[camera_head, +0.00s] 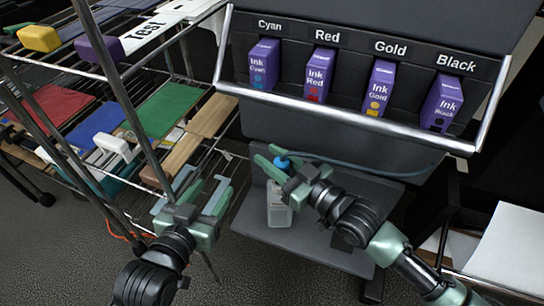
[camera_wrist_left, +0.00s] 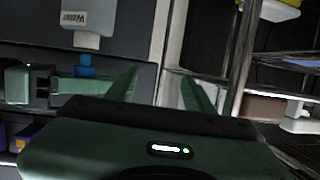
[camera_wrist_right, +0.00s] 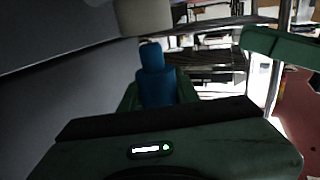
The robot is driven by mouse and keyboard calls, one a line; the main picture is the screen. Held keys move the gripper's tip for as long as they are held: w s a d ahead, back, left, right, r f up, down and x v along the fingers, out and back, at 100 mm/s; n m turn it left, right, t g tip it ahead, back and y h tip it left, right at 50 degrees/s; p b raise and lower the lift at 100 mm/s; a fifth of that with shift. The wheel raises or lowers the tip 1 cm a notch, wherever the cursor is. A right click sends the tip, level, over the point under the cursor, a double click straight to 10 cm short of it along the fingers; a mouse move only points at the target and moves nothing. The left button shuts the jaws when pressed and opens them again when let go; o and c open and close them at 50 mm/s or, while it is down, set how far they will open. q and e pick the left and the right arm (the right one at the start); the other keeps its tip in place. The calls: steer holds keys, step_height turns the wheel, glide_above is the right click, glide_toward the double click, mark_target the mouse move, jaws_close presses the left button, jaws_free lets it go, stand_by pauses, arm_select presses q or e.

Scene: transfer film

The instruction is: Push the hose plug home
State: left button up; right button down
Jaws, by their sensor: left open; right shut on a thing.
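The blue hose plug (camera_head: 282,161) is held between the fingers of my right gripper (camera_head: 272,158), which is shut on it. It also shows in the left wrist view (camera_wrist_left: 86,67) and the right wrist view (camera_wrist_right: 155,80). A pale bottle (camera_head: 279,208), its label partly readable in the left wrist view (camera_wrist_left: 82,18), stands upright on the grey shelf. The plug is at the bottle's neck; how deep it sits cannot be told. A thin blue-grey hose (camera_head: 365,166) runs right from the plug area. My left gripper (camera_head: 196,188) is open and empty, left of the bottle.
The printer's ink bay with purple cartridges (camera_head: 320,75) and its silver rail (camera_head: 350,120) lie above the shelf (camera_head: 325,240). A wire rack (camera_head: 150,80) with coloured sheets and boxes stands close by my left arm. White paper (camera_head: 510,250) lies at far right.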

arm_select(q)
steer(key=shift+s+a+f+g, duration=0.1)
steer(key=shift+s+f+g, duration=0.1)
steer(key=shift+f+g, duration=0.15)
steer(key=shift+s+a+f+g, duration=0.25)
steer(key=shift+s+f, duration=0.2)
steer(key=shift+f, duration=0.3)
steer(key=shift+s+a+f+g+y+p, duration=0.1)
steer(key=shift+s+f+g+y+p, duration=0.1)
steer(key=shift+f+g+y+p, duration=0.2)
stand_by(1.0)
steer(key=shift+s+a+f, duration=0.1)
steer(key=shift+s+f, duration=0.2)
steer(key=shift+f, duration=0.1)
steer(key=shift+s+a+f+g, duration=0.25)
steer(key=shift+s+f+g, duration=0.1)
steer(key=shift+f+g, duration=0.15)
stand_by(0.4)
steer(key=shift+w+r, duration=0.1)
steer(key=shift+r, duration=0.05)
arm_select(e)
steer(key=shift+f, duration=0.15)
